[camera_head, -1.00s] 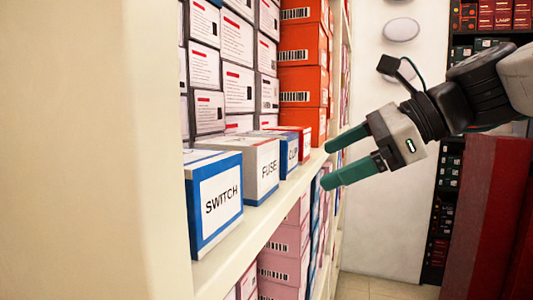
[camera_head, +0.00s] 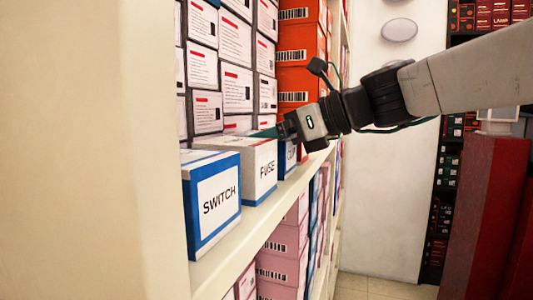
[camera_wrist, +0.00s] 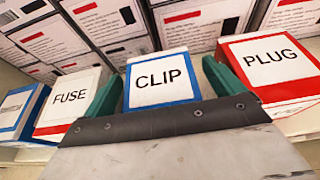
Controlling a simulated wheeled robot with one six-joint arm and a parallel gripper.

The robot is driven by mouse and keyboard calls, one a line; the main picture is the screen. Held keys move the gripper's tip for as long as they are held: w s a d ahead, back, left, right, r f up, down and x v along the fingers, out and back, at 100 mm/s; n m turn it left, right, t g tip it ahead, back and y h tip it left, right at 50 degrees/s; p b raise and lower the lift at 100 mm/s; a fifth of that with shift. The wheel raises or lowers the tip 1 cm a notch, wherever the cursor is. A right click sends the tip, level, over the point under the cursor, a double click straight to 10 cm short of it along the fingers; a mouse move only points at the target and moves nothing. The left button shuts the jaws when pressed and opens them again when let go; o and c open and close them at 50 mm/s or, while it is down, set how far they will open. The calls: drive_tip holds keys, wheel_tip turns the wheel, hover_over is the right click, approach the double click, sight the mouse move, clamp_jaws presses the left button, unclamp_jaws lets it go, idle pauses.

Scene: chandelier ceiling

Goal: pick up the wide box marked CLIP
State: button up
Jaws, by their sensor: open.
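The CLIP box (camera_wrist: 162,82), white with blue edges, stands on the shelf in the middle of the wrist view. In the head view only a small part of it (camera_head: 287,160) shows below my gripper (camera_head: 268,132). In the wrist view the green fingers of my gripper (camera_wrist: 163,72) are apart, one on each side of the CLIP box. The left finger lies between CLIP and FUSE, the right one between CLIP and PLUG. I cannot tell whether either finger touches a box.
The FUSE box (camera_wrist: 70,98) stands close on the left and the red-edged PLUG box (camera_wrist: 268,58) close on the right. The SWITCH box (camera_head: 214,205) is nearer the head camera. Stacked white cartons (camera_head: 238,85) rise behind. The shelf's front edge (camera_head: 255,218) runs below.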

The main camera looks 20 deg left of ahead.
drive_tip(key=c, duration=1.1)
drive_tip(key=shift+r, duration=0.1)
